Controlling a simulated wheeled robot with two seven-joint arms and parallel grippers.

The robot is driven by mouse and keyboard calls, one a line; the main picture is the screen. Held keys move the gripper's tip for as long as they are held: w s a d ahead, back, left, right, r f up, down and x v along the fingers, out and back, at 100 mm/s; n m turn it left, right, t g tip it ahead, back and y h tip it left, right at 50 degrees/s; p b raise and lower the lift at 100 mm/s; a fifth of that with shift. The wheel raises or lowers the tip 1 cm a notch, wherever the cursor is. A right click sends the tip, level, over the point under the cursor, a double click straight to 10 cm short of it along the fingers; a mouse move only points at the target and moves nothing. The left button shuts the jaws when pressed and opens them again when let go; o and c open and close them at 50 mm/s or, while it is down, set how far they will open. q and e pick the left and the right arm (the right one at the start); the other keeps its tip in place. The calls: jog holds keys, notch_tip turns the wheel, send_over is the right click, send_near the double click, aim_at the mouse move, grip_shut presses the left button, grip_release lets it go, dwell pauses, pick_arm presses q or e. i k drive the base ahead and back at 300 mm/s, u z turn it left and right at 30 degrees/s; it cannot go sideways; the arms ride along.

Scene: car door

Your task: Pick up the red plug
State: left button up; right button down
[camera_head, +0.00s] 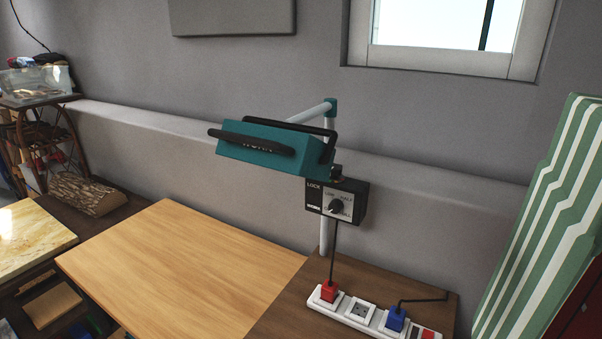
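The red plug (329,292) sits upright in the left socket of a white power strip (345,311) on the dark wooden surface at the lower right. A black cord runs from the plug up to a black control box (337,200) with a knob, fixed on a grey post. A blue plug (396,319) stands in the same strip, to the right of the red plug. Neither of my grippers shows in the head view.
A teal device with black handles (268,146) hangs on the post above the box. A light wooden board (185,265) lies left of the strip, with its top clear. A green-and-white striped panel (545,220) stands at the right. A grey wall closes the back.

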aim_at(329, 291)
jog(key=k, duration=0.5)
jog(key=u, duration=2.2)
jog(key=i, duration=1.65)
jog(key=z, duration=2.8)
